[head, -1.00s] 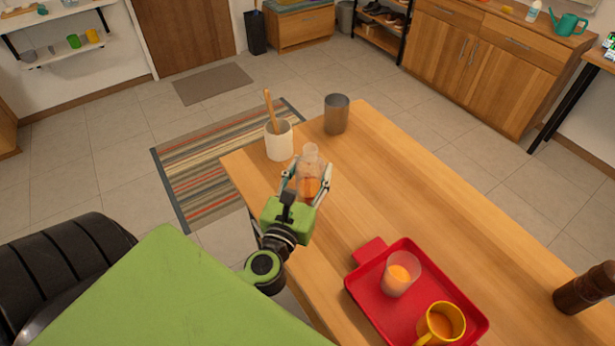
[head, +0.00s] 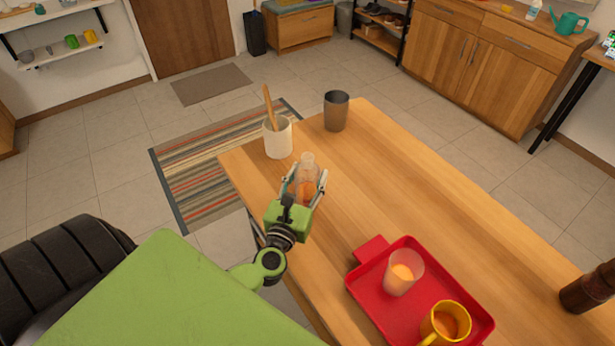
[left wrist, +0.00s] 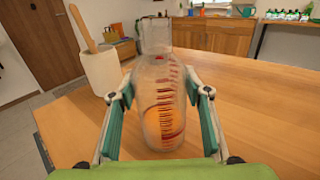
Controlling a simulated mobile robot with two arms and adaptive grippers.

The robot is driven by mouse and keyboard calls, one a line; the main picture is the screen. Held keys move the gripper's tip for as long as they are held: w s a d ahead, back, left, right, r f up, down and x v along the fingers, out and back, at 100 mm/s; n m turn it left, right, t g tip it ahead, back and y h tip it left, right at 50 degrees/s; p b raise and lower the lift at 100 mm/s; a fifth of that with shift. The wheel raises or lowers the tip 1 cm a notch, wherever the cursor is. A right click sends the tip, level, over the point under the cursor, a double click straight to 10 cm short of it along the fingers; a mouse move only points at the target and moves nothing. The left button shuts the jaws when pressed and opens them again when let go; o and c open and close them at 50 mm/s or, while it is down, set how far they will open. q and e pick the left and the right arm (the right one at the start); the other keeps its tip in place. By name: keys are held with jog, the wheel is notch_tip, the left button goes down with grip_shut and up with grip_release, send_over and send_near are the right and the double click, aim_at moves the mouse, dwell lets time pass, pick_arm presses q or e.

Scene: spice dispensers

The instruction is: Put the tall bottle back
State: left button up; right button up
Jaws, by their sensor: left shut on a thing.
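The tall bottle (head: 306,177) is clear with orange contents low inside. It stands upright, or nearly so, over the left part of the wooden table (head: 400,180). My left gripper (head: 305,182) is shut on it, with one finger on each side. In the left wrist view the bottle (left wrist: 160,100) fills the middle between the green finger pads of the left gripper (left wrist: 160,110). I cannot tell whether its base touches the table. My right gripper is not in view.
A white crock (head: 278,140) with a wooden utensil stands just beyond the bottle. A dark grey cup (head: 336,112) is behind. A red tray (head: 378,292) holds a glass (head: 403,275) and a yellow mug (head: 445,322). A brown grinder (head: 588,290) stands right. The table's middle is clear.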

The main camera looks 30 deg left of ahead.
pick_arm(q)
jog(key=shift+f, duration=0.25)
jog(key=o, duration=1.4)
jog(key=shift+o, duration=0.2)
jog(key=shift+r, duration=0.15)
jog(key=shift+r, duration=0.2)
jog(key=b+v, duration=0.1)
jog(key=v, duration=0.2)
jog(key=b+v, duration=0.1)
jog(key=v, duration=0.3)
jog(key=b+v, duration=0.1)
jog(key=v, duration=0.2)
jog(key=shift+s+d+f, duration=0.1)
jog(key=shift+s+f, duration=0.15)
jog(key=shift+s, duration=0.05)
jog(key=shift+s+d+r, duration=0.2)
jog(key=shift+s, duration=0.5)
